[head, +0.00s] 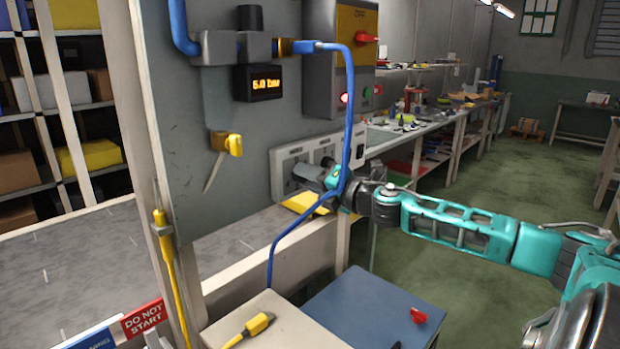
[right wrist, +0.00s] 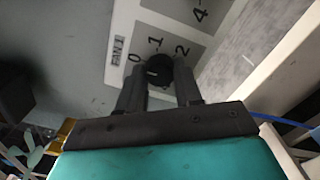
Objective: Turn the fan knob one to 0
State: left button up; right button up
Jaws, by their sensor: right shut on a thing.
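The fan panel (head: 283,155) is a pale box with grey fields on the side of the grey cabinet; my right gripper (head: 315,178) hides part of it. In the right wrist view, the panel (right wrist: 118,45) carries the label FAN 1 and the marks 0, 1 and 2 around a round black fan knob (right wrist: 159,66). My right gripper (right wrist: 161,76) has one finger on each side of this knob and is shut on it. A small pale mark shows on the knob, but which number it points to is hard to tell. My left gripper is not in view.
A blue hose (head: 348,110) hangs down right by my right gripper. A control box with a red switch (head: 367,38) is above the panel. A yellow-handled valve (head: 234,145) is to its left. A blue-topped surface (head: 365,300) with a red object (head: 417,316) lies below.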

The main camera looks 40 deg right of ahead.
jog(key=o, duration=1)
jog(key=shift+o, duration=0.2)
jog(key=s+d+p, duration=0.1)
jog(key=s+p, duration=0.2)
jog(key=s, duration=0.9)
jog(key=shift+s, duration=0.4)
